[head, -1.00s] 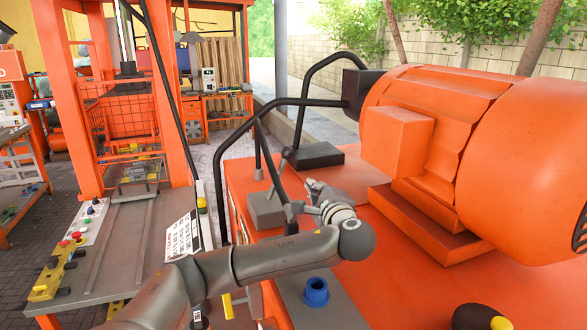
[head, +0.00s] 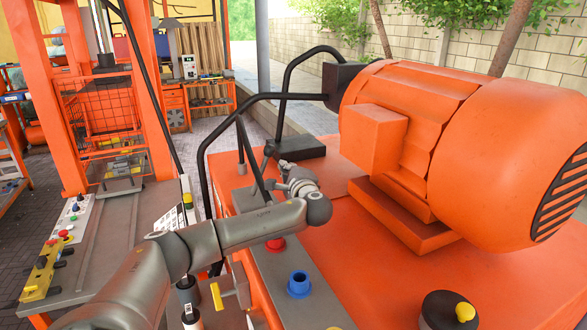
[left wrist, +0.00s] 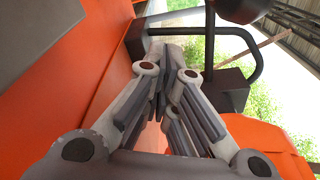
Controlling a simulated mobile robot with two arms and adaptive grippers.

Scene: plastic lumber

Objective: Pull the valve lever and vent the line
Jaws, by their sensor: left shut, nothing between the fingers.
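My left gripper (head: 280,168) is shut and empty over the orange machine top, beside the motor. A thin dark lever with a small knob (head: 268,150) stands just behind its fingertips. It rises from near a grey block (head: 245,200), and its lower part is hidden by my gripper. I cannot tell whether the fingers touch it. In the left wrist view the fingers (left wrist: 160,95) are together with nothing between them. My right gripper is not in view.
A big orange motor (head: 440,140) stands to the right. Bent black bars (head: 210,150) run close behind my arm. A blue cap (head: 299,285), a red button (head: 275,244) and a yellow handle (head: 217,296) are nearer. A black knob with yellow top (head: 455,310) sits front right.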

